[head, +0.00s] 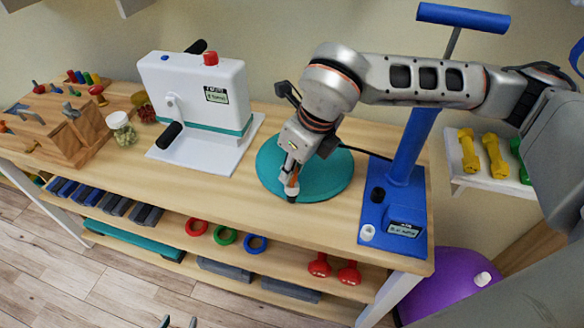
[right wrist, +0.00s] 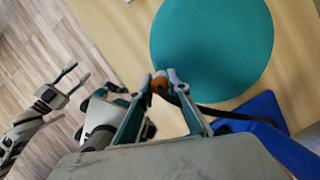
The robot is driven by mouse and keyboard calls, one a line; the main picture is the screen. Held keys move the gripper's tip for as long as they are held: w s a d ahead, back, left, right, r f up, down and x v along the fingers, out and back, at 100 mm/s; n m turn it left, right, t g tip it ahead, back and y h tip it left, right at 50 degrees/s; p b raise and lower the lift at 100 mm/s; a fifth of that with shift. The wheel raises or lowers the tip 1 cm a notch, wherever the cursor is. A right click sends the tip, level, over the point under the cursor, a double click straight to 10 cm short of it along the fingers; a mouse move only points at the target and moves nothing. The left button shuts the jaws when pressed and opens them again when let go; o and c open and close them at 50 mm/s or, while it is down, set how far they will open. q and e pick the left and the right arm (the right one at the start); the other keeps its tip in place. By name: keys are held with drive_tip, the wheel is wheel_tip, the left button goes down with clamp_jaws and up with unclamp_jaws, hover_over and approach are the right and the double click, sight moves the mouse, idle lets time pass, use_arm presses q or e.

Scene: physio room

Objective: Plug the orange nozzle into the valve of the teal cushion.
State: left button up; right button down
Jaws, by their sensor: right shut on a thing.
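The teal cushion (head: 325,178) is a flat round disc lying on the wooden bench; it also shows in the right wrist view (right wrist: 215,45). My right gripper (head: 291,184) points down at the cushion's near left edge. It is shut on the orange nozzle (right wrist: 160,86), which sits between its fingertips (right wrist: 166,82) beside the cushion's rim. I cannot make out the valve; the fingers may hide it. I cannot tell whether the nozzle touches the cushion. My left gripper (head: 179,322) shows only its fingertips at the bottom edge, apart and empty.
A black hose (right wrist: 235,115) runs from the nozzle towards the blue pump (head: 395,205) on the right. A white machine (head: 205,100) stands to the left. Bare bench (head: 225,200) lies in front of the cushion. A shelf below holds coloured rings (head: 225,236) and red dumbbells (head: 335,270).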

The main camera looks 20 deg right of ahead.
drive_tip(key=shift+f, duration=0.35)
drive_tip(key=c, duration=1.8)
unclamp_jaws()
drive_tip(key=shift+c, duration=0.2)
drive_tip(key=shift+r, duration=0.15)
drive_tip(key=shift+r+p, duration=0.55)
drive_tip(key=shift+r, duration=0.75)
drive_tip(key=shift+r+p, duration=1.05)
drive_tip(key=shift+r, duration=1.05)
drive_tip(key=shift+s+f, duration=0.1)
drive_tip(key=shift+s, duration=0.05)
